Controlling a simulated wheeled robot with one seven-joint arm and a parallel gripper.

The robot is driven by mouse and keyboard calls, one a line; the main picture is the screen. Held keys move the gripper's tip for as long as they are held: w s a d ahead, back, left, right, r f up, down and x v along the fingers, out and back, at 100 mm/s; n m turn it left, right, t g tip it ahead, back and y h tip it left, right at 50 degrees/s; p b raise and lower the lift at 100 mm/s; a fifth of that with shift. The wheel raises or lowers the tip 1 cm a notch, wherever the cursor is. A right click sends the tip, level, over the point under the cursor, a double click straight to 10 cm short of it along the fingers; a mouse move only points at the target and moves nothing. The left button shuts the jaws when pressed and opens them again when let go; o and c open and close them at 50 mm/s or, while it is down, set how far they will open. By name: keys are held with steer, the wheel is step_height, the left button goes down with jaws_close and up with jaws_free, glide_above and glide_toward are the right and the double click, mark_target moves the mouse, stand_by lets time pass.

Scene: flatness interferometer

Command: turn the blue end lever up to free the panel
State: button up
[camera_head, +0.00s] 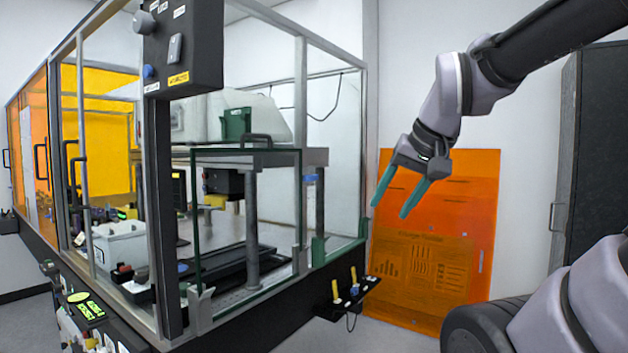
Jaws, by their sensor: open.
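My gripper (388,211) is raised at the right of the view. Its two teal fingers are apart, point down and left, and hold nothing. A clear panel (225,215) with a dark top handle stands in the front of the glazed enclosure, its lower corners by grey-green brackets. I cannot make out the blue end lever for certain. A small blue piece (311,178) shows near the enclosure's right end, beside a dark post. My gripper is to the right of it, clearly apart from it. Whether that piece is a lever, and its position, is too small to tell.
A small black shelf (341,307) with yellow and blue knobs juts out at the enclosure's lower right corner. An orange sheet (440,190) leans on the back wall behind my gripper. A dark cabinet (592,150) stands at right. A control box (190,45) hangs at upper left.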

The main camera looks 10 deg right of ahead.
steer(key=w+a+r+g+y, duration=0.2)
steer(key=w+a+y, duration=0.3)
steer(key=w, duration=0.7)
steer(key=m+t+y, duration=0.5)
steer(key=t+y, duration=0.1)
steer(key=t, duration=0.2)
glide_toward(315, 178)
steer(key=x, duration=0.8)
steer(key=shift+w+a+r, duration=0.1)
steer(key=shift+w, duration=0.15)
jaws_close()
